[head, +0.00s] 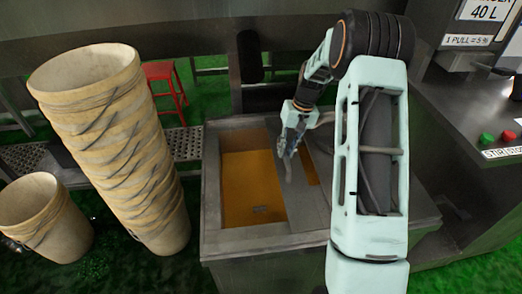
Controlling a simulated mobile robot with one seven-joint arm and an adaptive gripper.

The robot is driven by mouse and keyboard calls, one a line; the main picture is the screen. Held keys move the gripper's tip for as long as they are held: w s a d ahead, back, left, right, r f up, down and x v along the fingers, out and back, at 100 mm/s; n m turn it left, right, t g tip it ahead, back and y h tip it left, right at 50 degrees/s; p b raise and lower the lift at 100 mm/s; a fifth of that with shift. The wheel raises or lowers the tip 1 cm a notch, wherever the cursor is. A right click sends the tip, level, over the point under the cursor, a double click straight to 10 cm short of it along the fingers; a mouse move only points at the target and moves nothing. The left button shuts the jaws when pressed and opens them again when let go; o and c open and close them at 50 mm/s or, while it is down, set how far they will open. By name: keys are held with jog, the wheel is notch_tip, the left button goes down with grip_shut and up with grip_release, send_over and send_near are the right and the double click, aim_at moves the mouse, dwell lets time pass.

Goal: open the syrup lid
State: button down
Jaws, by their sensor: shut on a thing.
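The syrup tank (214,240) is a grey metal box in the middle of the head view. Amber syrup (248,185) shows through a wide opening on its left side. The grey flat lid (306,212) lies right of this opening, and a narrow amber strip also shows at its right edge. My gripper (287,155) reaches down over the lid's left part and is shut on the lid handle (288,174), a thin grey piece. The fingertips are small here, and the exact grip is hard to see. My arm hides the tank's right part.
A tall leaning stack of beige buckets (118,140) stands left of the tank, with a single bucket (42,215) further left. A red stool (165,88) is behind. A machine panel with green and red buttons (487,137) is at right.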

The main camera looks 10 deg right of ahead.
jog(key=d, duration=0.6)
jog(key=shift+s, duration=0.1)
jog(key=shift+a, duration=0.1)
jog(key=c, duration=1.8)
grip_release()
jog(key=shift+c, duration=0.2)
notch_tip(320, 180, up, 12)
jog(key=d, duration=0.2)
jog(key=shift+d, duration=0.15)
